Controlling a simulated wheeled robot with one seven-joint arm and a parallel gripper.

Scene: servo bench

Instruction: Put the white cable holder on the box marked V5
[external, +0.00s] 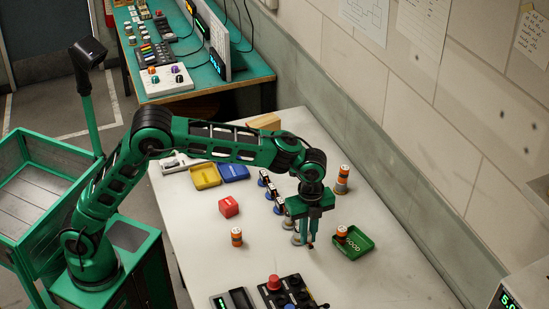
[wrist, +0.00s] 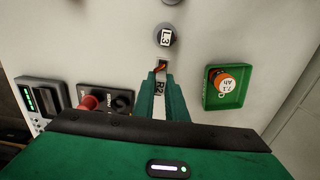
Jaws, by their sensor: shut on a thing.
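My gripper (external: 310,240) points straight down over the white bench, right of a row of grey posts. In the wrist view its two green fingers (wrist: 160,78) are shut on a small part marked R2 (wrist: 158,90), with an orange-brown end showing at the fingertips. The fingers hide much of it, and I cannot tell if it is the white cable holder. A grey round post marked L3 (wrist: 165,37) stands just beyond the fingertips. A red box (external: 229,207) sits left of the posts; its small white mark is unreadable. I cannot make out a V5 mark anywhere.
A green tray (external: 366,247) marked GOOD holds an orange cell (external: 342,234) right of my gripper. Other orange cells stand at left (external: 237,237) and at back right (external: 342,179). A control panel (external: 285,293) with a red button is in front. Yellow (external: 205,176) and blue (external: 234,172) trays lie behind.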

